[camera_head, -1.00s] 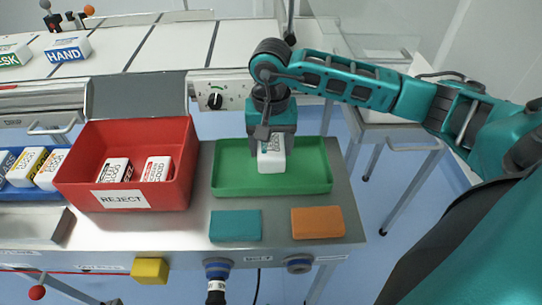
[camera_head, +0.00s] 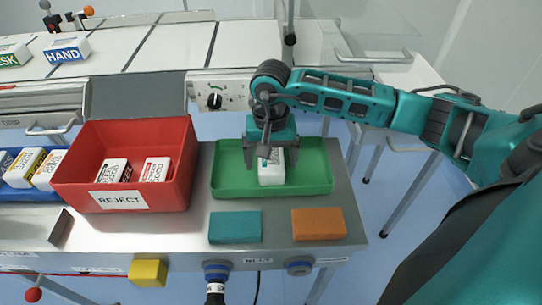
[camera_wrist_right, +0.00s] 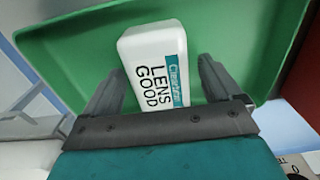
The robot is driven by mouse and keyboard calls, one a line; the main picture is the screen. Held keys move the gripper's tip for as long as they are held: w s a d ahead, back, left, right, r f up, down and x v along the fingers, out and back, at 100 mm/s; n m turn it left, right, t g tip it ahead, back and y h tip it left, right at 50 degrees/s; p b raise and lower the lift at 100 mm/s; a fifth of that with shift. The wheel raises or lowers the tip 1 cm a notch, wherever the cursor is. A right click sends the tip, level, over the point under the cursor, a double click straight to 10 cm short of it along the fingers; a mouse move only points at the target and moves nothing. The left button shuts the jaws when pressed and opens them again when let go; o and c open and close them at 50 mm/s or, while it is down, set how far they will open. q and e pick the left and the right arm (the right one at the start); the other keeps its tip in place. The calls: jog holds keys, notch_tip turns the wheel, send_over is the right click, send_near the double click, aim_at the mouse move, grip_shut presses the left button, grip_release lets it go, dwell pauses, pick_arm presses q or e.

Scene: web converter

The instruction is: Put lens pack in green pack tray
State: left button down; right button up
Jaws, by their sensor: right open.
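The white lens pack (camera_head: 271,172) is in the green pack tray (camera_head: 310,178), near its middle. In the right wrist view the pack (camera_wrist_right: 158,65) shows a teal strip and the words LENS GOOD, with the green tray (camera_wrist_right: 240,45) behind it. My right gripper (camera_head: 271,163) is over the tray, coming down from above. Its fingers (camera_wrist_right: 165,88) are apart, one on each side of the pack, with gaps showing between them and the pack. My left gripper is not in view.
A red REJECT bin (camera_head: 120,200) with two packs stands left of the tray. A blue tray (camera_head: 15,190) with several packs is further left. Teal (camera_head: 235,227) and orange (camera_head: 318,224) blocks lie in front of the green tray.

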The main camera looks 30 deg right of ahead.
jog(key=shift+r, duration=0.1)
jog(key=shift+r, duration=0.4)
notch_tip(320, 180, up, 11)
jog(key=p, duration=0.2)
jog(key=shift+r, duration=0.15)
